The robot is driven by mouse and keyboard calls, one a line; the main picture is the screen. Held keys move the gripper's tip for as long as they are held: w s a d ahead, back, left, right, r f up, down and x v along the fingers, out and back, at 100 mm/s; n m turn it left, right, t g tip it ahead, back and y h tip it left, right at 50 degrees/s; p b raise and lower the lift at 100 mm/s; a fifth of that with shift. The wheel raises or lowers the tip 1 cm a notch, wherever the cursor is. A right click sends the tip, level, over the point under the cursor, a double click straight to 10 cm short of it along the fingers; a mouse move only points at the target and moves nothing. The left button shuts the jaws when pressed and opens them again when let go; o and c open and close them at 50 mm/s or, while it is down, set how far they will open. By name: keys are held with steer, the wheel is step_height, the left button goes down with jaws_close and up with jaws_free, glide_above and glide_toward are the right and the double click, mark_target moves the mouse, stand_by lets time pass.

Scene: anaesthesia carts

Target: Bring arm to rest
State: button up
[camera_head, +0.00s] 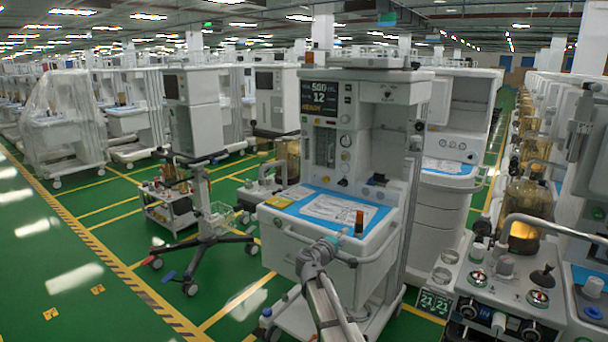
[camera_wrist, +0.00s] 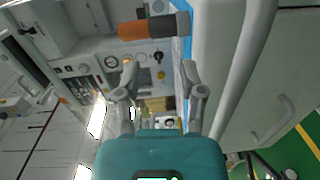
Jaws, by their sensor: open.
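My gripper (camera_wrist: 160,72) shows in the wrist view with its two grey fingers apart and nothing between them. In the head view my arm reaches up from the bottom, with its end over the front edge of the central anaesthesia cart (camera_head: 285,250). The fingers are too small to make out there. An orange and dark cylinder (camera_head: 359,222) stands upright on the cart's blue-edged worktop. It also shows in the wrist view (camera_wrist: 140,29), beyond the fingertips and apart from them.
The central cart has a lit display (camera_head: 319,97) and a front rail. A wheeled stand (camera_head: 205,215) is on the left. A bench with knobs and gauges (camera_head: 500,290) is close on the right. Green floor (camera_head: 100,235) is open at the left.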

steer(key=s+d+f+m+g, duration=0.1)
steer(key=s+d, duration=0.1)
steer(key=s+d+f+m+g, duration=0.1)
steer(key=s+f, duration=0.1)
steer(key=s+d+f+m+g, duration=0.1)
steer(key=s+d+g, duration=0.1)
steer(key=shift+s+d+f, duration=0.15)
steer(key=shift+d+f, duration=0.15)
steer(key=shift+f, duration=0.05)
steer(key=s+d+f+m+g+y, duration=0.1)
steer(key=s+f+m+g+y, duration=0.25)
steer(key=s+f, duration=0.4)
steer(key=s+d+f+m+g+y, duration=0.2)
steer(key=s+f+g+y, duration=0.15)
steer(key=s, duration=0.75)
steer(key=s+a+f+m+g+y, duration=0.1)
steer(key=s+a+g+y, duration=0.25)
steer(key=s, duration=0.55)
step_height(320, 180, up, 19)
steer(key=p, duration=1.9)
steer(key=shift+a+f+t+p, duration=0.15)
steer(key=shift+a+t+p, duration=0.1)
steer(key=shift+t+p, duration=0.1)
steer(key=shift+c, duration=0.2)
